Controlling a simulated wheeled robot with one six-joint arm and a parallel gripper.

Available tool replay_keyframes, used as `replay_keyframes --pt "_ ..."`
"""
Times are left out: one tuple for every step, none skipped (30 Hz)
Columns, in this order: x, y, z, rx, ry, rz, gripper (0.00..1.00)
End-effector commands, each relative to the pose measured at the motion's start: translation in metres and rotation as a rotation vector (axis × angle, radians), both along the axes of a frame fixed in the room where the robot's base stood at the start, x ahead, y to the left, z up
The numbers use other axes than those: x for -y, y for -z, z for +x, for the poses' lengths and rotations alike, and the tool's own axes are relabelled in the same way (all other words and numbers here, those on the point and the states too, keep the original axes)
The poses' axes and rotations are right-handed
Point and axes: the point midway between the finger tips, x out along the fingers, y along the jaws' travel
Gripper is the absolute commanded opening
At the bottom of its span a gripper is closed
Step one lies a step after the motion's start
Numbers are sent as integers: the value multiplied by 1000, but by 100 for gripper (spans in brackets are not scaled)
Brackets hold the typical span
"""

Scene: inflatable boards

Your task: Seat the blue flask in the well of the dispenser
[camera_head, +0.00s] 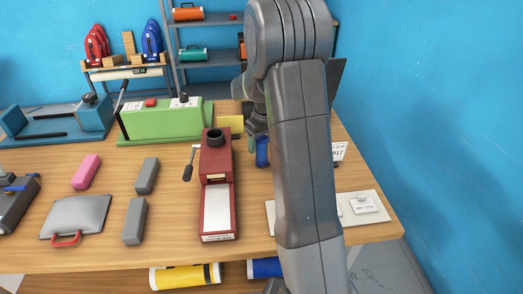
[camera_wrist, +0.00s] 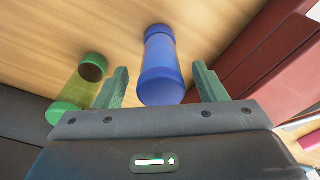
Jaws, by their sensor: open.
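The blue flask (camera_wrist: 160,72) shows in the wrist view, between the two green fingertips of my gripper (camera_wrist: 161,75). The fingers are open, with a gap on each side of it. In the head view part of the blue flask (camera_head: 262,152) shows beside my arm, which hides the rest. The dispenser appears to be the dark red device (camera_head: 217,165), with a black-rimmed round well (camera_head: 215,137) on top, just left of the flask. Its red side (camera_wrist: 265,50) fills the right of the wrist view. My gripper (camera_head: 258,126) is partly hidden in the head view.
A green-capped flask (camera_wrist: 80,92) lies or stands left of my fingers. A black-handled lever (camera_head: 188,170) juts from the dispenser's left side. A green device (camera_head: 165,122) stands behind left. Grey blocks (camera_head: 147,176) and a pink block (camera_head: 86,172) lie left. A white plate (camera_head: 375,219) lies right.

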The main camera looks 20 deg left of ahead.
Motion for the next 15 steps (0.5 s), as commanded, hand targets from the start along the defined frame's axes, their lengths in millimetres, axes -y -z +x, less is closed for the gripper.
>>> replay_keyframes --pt "0 7 -1 -3 0 -2 65" --pt "-1 10 0 -2 0 -2 65" --pt "-1 13 0 -1 0 0 65" --pt "-1 15 0 0 0 -1 65" --pt "-1 16 0 0 0 -1 65" --pt "-1 17 0 0 0 -1 65" --pt "-2 17 0 0 0 0 65" --pt "-2 17 0 0 0 0 65" --pt "-2 17 0 0 0 0 65" --pt "-2 17 0 0 0 0 65" --pt "-2 17 0 0 0 0 65" --pt "-1 17 0 0 0 0 61" --pt "-1 17 0 0 0 0 55" --pt "-1 17 0 0 0 0 49" --pt "-2 17 0 0 0 0 41"
